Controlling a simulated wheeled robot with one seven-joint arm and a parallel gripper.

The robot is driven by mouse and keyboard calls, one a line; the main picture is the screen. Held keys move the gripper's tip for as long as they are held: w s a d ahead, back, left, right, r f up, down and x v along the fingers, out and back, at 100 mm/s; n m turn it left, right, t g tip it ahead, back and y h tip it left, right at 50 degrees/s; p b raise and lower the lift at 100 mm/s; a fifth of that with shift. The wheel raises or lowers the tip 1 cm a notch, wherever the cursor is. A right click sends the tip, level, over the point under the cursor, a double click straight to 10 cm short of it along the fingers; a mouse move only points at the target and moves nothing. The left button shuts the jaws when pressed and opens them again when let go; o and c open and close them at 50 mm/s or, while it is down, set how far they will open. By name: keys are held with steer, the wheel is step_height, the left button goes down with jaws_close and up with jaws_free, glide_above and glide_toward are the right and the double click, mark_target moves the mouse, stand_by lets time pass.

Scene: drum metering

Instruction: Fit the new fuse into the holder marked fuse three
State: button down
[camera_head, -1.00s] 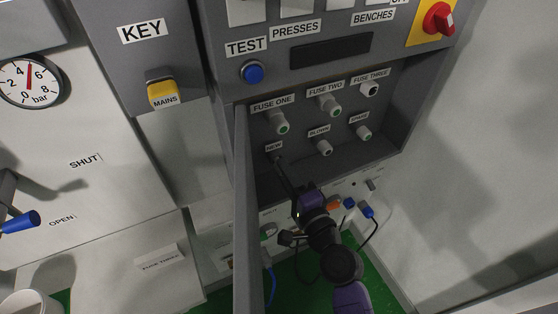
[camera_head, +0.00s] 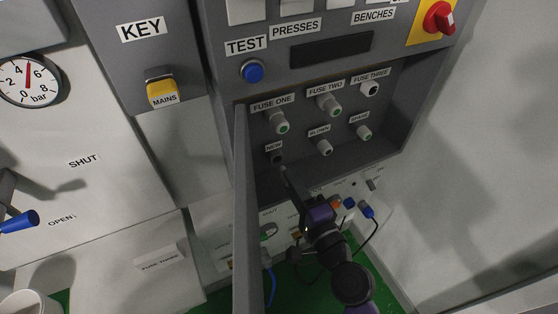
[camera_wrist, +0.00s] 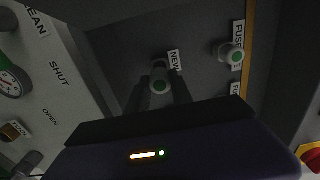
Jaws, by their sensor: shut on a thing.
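The new fuse (camera_wrist: 160,82), grey with a green end, is held between the fingertips of my gripper (camera_wrist: 158,92). In the head view my gripper (camera_head: 284,172) is just below and in front of the socket marked NEW (camera_head: 277,158), which looks dark and empty. The held fuse is too small to make out clearly in the head view.
Capped fuses sit in fuse one (camera_head: 279,122) and fuse two (camera_head: 331,105). Fuses also stand at blown (camera_head: 325,148) and spare (camera_head: 363,132). An open door (camera_head: 247,210) edges the recess on the left. A red switch (camera_head: 439,19) is above right.

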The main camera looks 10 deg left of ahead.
steer(key=shift+s+d, duration=0.35)
steer(key=shift+s, duration=0.15)
steer(key=shift+b+v, duration=0.5)
steer(key=shift+v, duration=1.5)
steer(key=shift+d+r, duration=0.1)
